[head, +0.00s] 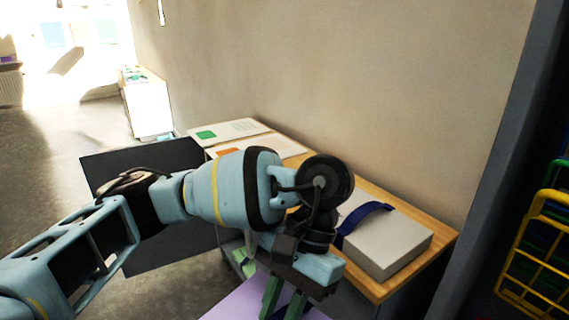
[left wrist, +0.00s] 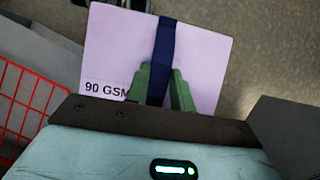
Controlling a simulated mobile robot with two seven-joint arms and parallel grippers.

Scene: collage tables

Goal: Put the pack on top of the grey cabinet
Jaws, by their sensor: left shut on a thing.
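The pack is lilac with a dark blue strap and the print "90 GSM" in the left wrist view (left wrist: 205,65). Its lilac face also shows at the bottom of the head view (head: 235,302). My left gripper (head: 280,295) is shut on it at the strap, and its green fingers show in the left wrist view (left wrist: 163,82). A cabinet with a wooden top (head: 440,245) stands along the wall. Its front is mostly hidden behind my left arm, and a dark grey panel (head: 125,168) stands at its left. My right gripper is out of view.
On the wooden top lie a pale pack with a blue strap (head: 385,243) and flat packs with green and orange marks (head: 235,130). A yellow wire basket (head: 535,265) is at the right. A red wire basket (left wrist: 28,92) shows in the left wrist view.

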